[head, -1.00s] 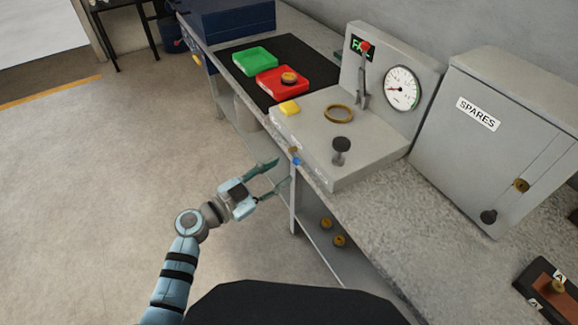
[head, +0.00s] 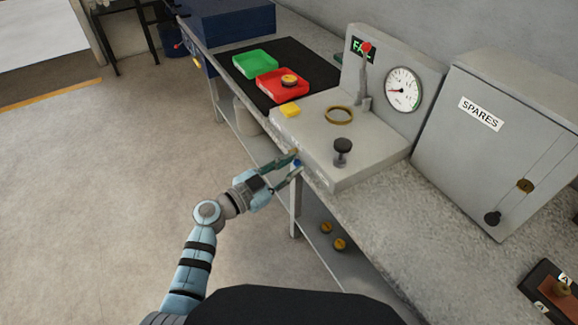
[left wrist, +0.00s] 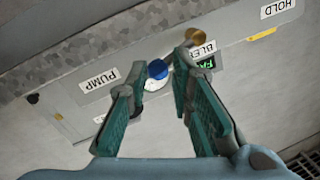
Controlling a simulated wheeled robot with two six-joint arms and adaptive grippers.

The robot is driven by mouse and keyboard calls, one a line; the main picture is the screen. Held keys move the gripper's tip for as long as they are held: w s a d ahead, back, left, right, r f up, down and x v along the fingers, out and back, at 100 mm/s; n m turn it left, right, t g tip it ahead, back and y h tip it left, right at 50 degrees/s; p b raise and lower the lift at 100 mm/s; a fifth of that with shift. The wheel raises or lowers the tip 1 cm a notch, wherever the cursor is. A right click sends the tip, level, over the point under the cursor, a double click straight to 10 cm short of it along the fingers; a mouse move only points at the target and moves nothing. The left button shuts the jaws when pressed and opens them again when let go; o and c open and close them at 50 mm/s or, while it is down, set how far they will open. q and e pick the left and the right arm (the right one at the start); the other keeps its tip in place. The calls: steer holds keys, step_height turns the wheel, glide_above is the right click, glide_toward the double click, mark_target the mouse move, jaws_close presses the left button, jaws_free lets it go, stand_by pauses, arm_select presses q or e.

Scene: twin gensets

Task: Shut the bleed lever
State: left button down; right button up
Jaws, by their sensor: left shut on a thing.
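The lever by the BLEED label has a blue knob (head: 297,162) on the front face of the grey bench unit (head: 318,170). In the left wrist view the blue knob (left wrist: 157,69) is between my fingertips, with a pale part below it. A brass knob (left wrist: 196,34) is just beside it, next to the partly hidden BLEED label (left wrist: 205,50). My left gripper (head: 296,161) reaches the unit's front from the left; its fingers, also in the left wrist view (left wrist: 160,65), are shut on the blue knob. My right gripper is not in view.
On the bench unit are a brass ring (head: 339,115), a black knob (head: 343,146), a red-tipped lever (head: 365,60) and a gauge (head: 403,90). Green (head: 254,64) and red (head: 271,89) trays lie behind. A grey SPARES cabinet (head: 480,150) stands right. Floor at left is clear.

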arm_select(q)
steer(key=f+m+b, duration=0.1)
steer(key=m, duration=0.2)
steer(key=shift+s+f, duration=0.1)
steer(key=shift+f, duration=0.05)
